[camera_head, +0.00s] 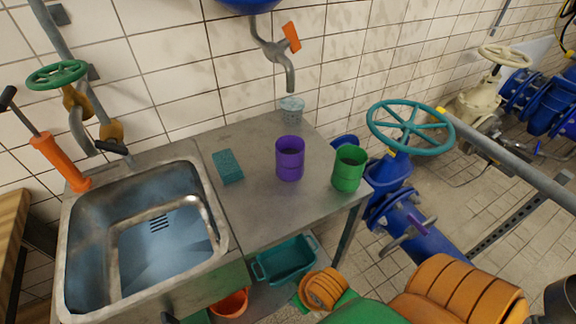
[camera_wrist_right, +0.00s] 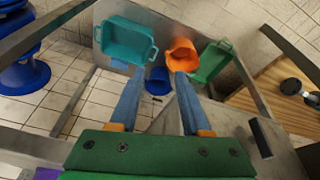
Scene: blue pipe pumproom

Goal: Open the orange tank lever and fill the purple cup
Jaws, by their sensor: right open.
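The purple cup (camera_head: 290,158) stands upright on the metal counter (camera_head: 252,205), right of the middle. The orange lever (camera_head: 291,37) sits on the bent metal tap (camera_head: 272,50) under a blue tank (camera_head: 248,4), cut by the top edge. The spout points down above a pale, speckled cup (camera_head: 291,108), behind the purple cup. My right gripper (camera_wrist_right: 161,72) is open and empty in the wrist view, its blue fingers apart above bins below counter level. In the head view my right arm enters at bottom right, and its fingertips are hidden. My left gripper is out of view.
A green cup (camera_head: 348,168) stands right of the purple cup; a teal sponge (camera_head: 227,166) lies left. A sink (camera_head: 150,240) fills the left. A teal valve wheel (camera_head: 410,128) rises beyond the counter. A teal bin (camera_head: 286,258) and orange bucket (camera_wrist_right: 182,54) sit below.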

